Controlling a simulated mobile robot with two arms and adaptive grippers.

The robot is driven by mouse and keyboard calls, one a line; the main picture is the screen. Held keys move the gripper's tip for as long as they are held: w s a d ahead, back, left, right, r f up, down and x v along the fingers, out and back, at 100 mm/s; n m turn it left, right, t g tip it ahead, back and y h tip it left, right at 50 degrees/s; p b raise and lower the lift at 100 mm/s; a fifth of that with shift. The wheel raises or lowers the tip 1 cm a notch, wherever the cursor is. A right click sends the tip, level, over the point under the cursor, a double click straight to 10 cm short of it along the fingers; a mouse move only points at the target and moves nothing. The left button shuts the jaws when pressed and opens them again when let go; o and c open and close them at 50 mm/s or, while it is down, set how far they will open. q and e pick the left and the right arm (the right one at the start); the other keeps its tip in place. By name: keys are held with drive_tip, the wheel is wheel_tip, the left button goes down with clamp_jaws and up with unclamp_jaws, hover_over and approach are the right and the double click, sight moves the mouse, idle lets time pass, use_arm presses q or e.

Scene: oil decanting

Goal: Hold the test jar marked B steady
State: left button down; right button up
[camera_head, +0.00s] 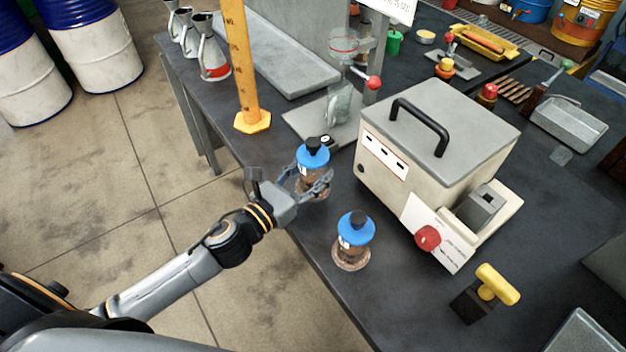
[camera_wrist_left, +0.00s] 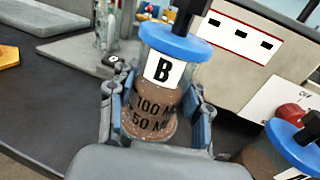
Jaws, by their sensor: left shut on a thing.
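The test jar marked B (camera_head: 312,158) has a blue lid with a black knob and brownish contents. It stands upright near the left edge of the dark bench. My left gripper (camera_head: 318,186) is shut around its body; in the left wrist view the fingers (camera_wrist_left: 158,120) sit on both sides of the jar (camera_wrist_left: 163,70), whose white B label and volume marks face the camera. The jar's base is partly hidden by the gripper. My right gripper is not in view.
A second blue-lidded jar (camera_head: 352,243) stands close by, nearer the camera. A beige box machine (camera_head: 437,140) with a red knob is to the right. A yellow measuring column (camera_head: 245,75) and a grey stand plate (camera_head: 300,126) are behind.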

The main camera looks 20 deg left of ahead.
sight(303, 189)
use_arm(q)
drive_tip(key=shift+w+a+f, duration=0.1)
drive_tip(key=shift+w+f, duration=0.15)
drive_tip(key=f, duration=0.3)
drive_tip(key=shift+w+f, duration=0.1)
drive_tip(key=shift+w, duration=0.2)
drive_tip(key=shift+f, duration=0.25)
drive_tip(key=shift+f, duration=0.2)
drive_tip(key=c, duration=0.6)
unclamp_jaws()
drive_tip(key=shift+s, duration=0.1)
drive_tip(key=shift+a+r, duration=0.1)
drive_tip(key=shift+r, duration=0.05)
